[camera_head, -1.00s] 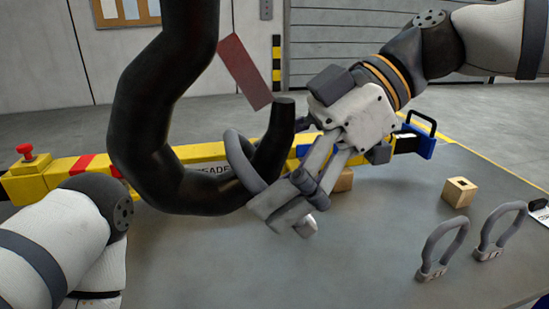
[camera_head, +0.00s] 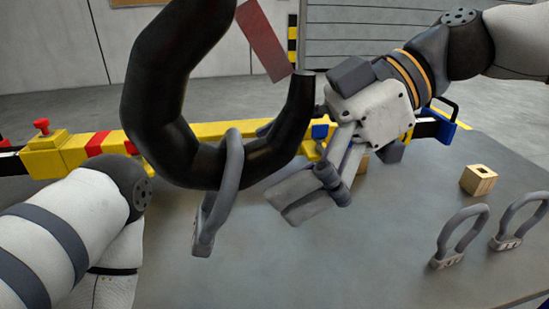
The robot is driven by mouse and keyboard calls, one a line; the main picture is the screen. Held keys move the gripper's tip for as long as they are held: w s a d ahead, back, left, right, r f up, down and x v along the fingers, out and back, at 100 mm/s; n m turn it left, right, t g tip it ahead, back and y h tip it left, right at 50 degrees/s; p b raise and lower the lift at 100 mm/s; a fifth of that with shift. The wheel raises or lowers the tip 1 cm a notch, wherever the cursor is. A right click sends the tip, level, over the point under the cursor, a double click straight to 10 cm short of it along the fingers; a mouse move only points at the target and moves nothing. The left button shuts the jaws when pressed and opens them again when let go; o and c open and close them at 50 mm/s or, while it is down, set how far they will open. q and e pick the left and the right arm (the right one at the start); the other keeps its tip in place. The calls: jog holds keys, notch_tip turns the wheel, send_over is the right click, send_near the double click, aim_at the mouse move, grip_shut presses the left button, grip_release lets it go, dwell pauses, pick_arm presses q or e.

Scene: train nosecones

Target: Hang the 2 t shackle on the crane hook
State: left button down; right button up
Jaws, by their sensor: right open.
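The large black crane hook (camera_head: 172,95) hangs in the foreground, its tip pointing up at the right. A grey shackle (camera_head: 230,175) hangs on the hook's lower curve, its bow around the hook and its pin end down at the left. I cannot read a rating on it. My right gripper (camera_head: 300,200) is open and empty, just right of the shackle and below the hook tip, apart from the shackle. My left arm (camera_head: 70,230) comes in at the lower left; its gripper is out of view.
Two more grey shackles (camera_head: 462,235) (camera_head: 520,220) stand on the grey table (camera_head: 390,260) at the right. A wooden block (camera_head: 478,180) with a square hole stands behind them. A yellow beam (camera_head: 75,150) with a red knob lies along the back. The table's front middle is clear.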

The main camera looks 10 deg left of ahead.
jog(key=shift+d, duration=0.1)
jog(key=v, duration=1.2)
jog(key=shift+s, duration=0.1)
dwell(0.5)
